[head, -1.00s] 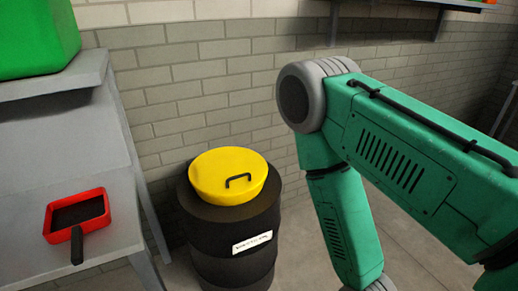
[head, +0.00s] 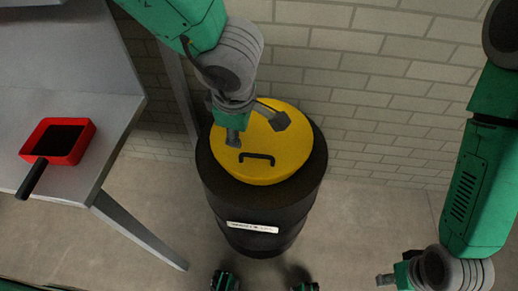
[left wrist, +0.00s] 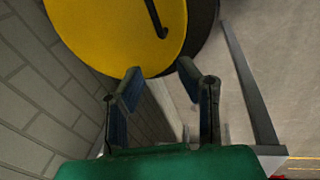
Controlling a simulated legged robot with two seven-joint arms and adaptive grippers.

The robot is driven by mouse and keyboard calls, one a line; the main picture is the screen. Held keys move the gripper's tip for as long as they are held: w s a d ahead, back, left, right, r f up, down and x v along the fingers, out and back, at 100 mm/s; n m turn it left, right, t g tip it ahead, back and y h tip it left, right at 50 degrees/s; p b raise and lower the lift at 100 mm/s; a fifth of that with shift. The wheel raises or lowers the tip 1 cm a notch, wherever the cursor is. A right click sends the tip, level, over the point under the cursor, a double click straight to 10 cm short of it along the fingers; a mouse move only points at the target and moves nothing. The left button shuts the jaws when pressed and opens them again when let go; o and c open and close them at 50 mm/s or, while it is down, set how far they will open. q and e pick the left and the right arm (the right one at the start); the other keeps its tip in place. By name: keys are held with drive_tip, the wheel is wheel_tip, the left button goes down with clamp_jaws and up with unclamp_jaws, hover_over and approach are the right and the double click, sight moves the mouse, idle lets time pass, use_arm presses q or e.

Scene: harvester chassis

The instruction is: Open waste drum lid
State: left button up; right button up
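The waste drum (head: 270,215) is black and stands upright on the floor by the wall. Its round yellow lid (head: 290,155) sits on top, with a black handle (head: 257,157) near the front side. The lid also shows in the left wrist view (left wrist: 105,35), with part of its handle (left wrist: 156,18). My left gripper (head: 256,126) is over the back left part of the lid, behind the handle, with its fingers spread. In the left wrist view its fingers (left wrist: 160,70) are apart and empty. Contact with the lid cannot be told. My right gripper (head: 384,280) is low at the right, away from the drum, partly cut off.
A grey metal table (head: 85,90) stands left of the drum, its leg (head: 140,238) slanting near it. A red tray-like tool with a black handle (head: 75,155) lies on it. A brick wall (head: 390,100) is close behind the drum. The floor (head: 370,220) to the right is clear.

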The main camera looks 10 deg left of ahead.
use_arm(q)
wheel_tip(320, 180, up, 3)
drive_tip(key=d+n, duration=0.1)
drive_tip(key=d, duration=0.2)
drive_tip(key=b, duration=0.3)
hover_over(259, 155)
drive_tip(key=s, duration=0.2)
wheel_tip(259, 155, down, 7)
drive_tip(key=shift+g+h, duration=0.3)
drive_tip(key=f, duration=0.2)
drive_tip(key=w+f+b, duration=0.1)
drive_tip(key=f, duration=0.3)
drive_tip(key=shift+w+a+b, duration=0.2)
drive_tip(key=shift+w+b, duration=0.1)
drive_tip(key=shift+b, duration=0.05)
drive_tip(key=shift+f, duration=0.15)
drive_tip(key=shift+w+d, duration=0.1)
drive_tip(key=shift+d, duration=0.3)
drive_tip(key=shift+a, duration=0.15)
clamp_jaws()
drive_tip(key=shift+a, duration=0.1)
use_arm(e)
wheel_tip(259, 155, down, 5)
drive_tip(key=shift+r, duration=0.1)
